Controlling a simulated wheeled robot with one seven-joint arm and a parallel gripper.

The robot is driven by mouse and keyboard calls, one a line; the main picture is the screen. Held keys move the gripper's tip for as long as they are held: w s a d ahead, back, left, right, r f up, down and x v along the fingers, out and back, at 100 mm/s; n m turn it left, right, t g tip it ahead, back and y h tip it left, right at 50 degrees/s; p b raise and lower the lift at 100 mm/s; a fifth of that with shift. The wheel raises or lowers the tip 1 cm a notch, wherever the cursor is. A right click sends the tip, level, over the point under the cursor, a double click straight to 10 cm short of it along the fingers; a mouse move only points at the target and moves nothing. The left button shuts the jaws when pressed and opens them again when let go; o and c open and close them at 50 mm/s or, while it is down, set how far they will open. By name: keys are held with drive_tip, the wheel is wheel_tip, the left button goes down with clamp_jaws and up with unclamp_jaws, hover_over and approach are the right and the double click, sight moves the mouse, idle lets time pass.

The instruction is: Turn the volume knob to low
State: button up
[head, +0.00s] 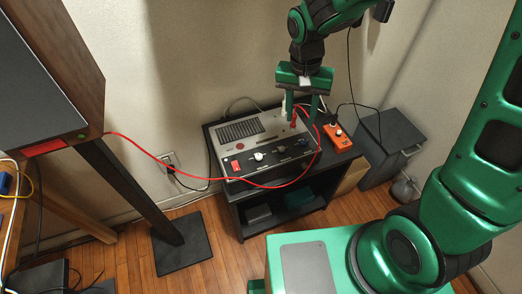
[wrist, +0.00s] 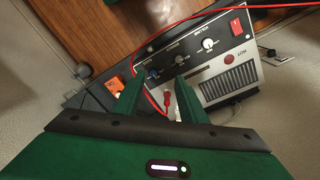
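A grey box with a black control panel (head: 240,165) sits on a small dark table (head: 243,197). On the panel are a white knob (head: 258,156) and two darker knobs; the wrist view shows the white knob (wrist: 208,44), the middle knob (wrist: 179,60) and a bluish knob (wrist: 154,72). My gripper (head: 302,110) is open above the box's right end, apart from the knobs. Its two fingers (wrist: 159,82) frame a red plug (wrist: 167,100) in the wrist view, with nothing held.
A red switch (head: 235,165) is at the panel's left end. A red cable (head: 200,178) loops across the panel's front from the plug. An orange box (head: 338,137) lies right of the grey box. A dark cabinet (head: 390,145) stands further right, and the wall is close behind.

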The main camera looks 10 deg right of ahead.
hover_over(259, 155)
wheel_tip(259, 155, down, 5)
drive_tip(key=shift+y, duration=0.4)
wheel_tip(259, 155, down, 11)
drive_tip(key=shift+r, duration=0.1)
drive_tip(key=shift+c, duration=0.7)
clamp_jaws()
drive_tip(key=shift+d, duration=0.1)
drive_tip(key=shift+n, duration=0.3)
